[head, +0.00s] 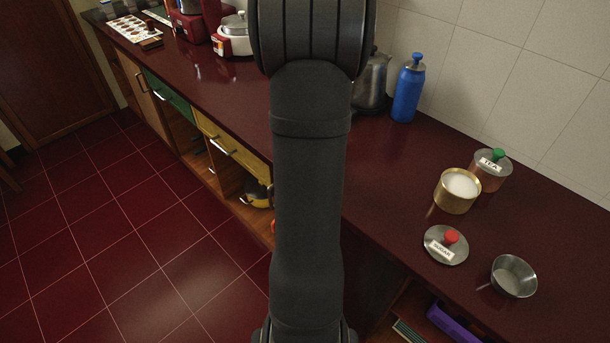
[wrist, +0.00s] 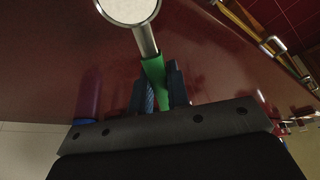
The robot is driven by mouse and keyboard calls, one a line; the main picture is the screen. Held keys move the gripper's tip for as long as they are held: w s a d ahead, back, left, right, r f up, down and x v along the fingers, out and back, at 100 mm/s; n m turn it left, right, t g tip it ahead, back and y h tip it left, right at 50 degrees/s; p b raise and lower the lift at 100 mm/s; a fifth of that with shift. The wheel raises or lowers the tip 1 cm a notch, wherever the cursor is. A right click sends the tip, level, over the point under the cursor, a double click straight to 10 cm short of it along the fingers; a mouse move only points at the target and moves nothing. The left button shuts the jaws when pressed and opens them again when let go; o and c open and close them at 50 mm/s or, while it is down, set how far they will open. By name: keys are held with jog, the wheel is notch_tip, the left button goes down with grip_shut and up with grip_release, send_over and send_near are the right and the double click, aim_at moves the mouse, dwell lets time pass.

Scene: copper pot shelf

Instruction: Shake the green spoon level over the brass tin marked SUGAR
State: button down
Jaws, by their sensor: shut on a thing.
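In the wrist view, my gripper (wrist: 160,86) is shut on the green handle of the spoon (wrist: 154,72). The spoon's metal neck leads to a round bowl full of white grains, cut off by the top edge. The spoon and gripper are hidden in the head view. There, an open brass tin (head: 455,199) full of white grains stands on the counter. A round metal lid labelled SUGAR (head: 441,258), with a red knob, lies in front of it. The tin does not show in the wrist view, and no label shows on its visible side.
A lidded tin marked TEA (head: 491,178) stands close behind the brass tin. A small metal bowl (head: 514,280) sits right of the lid. A blue bottle (head: 408,90) and metal kettle (head: 371,80) stand near the tiled wall. The dark red counter (head: 390,185) between is clear.

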jog(key=shift+a, duration=1.7)
jog(key=shift+d, duration=1.75)
jog(key=shift+a, duration=0.2)
jog(key=shift+a, duration=0.7)
